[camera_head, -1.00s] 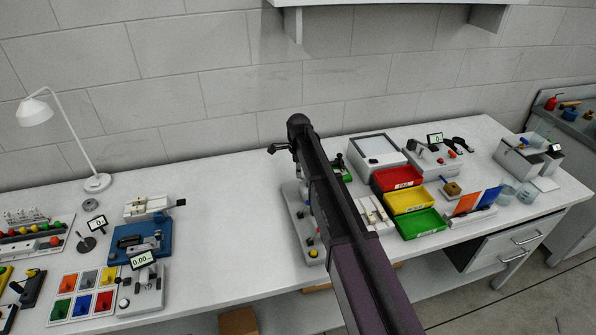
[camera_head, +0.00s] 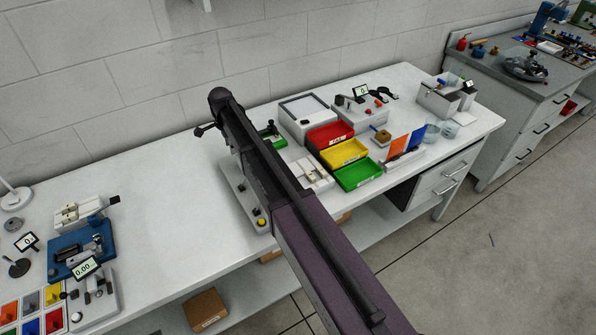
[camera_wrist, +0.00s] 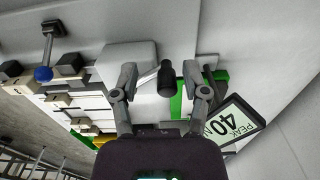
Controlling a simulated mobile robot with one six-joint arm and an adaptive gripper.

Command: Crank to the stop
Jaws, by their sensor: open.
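In the wrist view, my gripper (camera_wrist: 164,90) is open, one finger on each side of a black cylindrical handle (camera_wrist: 166,78). A thin metal bar (camera_wrist: 147,76) runs from the handle toward a pale grey block (camera_wrist: 130,60). This looks like the crank, but its pivot is not clear. There is space between the handle and both fingers. In the head view, my dark arm crosses the bench and hides the handle and my gripper.
In the wrist view, a display reading PEAK 40 (camera_wrist: 236,121) is close to the right finger. A blue-ball lever (camera_wrist: 44,74) stands at left. In the head view, red (camera_head: 330,135), yellow (camera_head: 344,153) and green bins (camera_head: 358,174) lie right of my arm.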

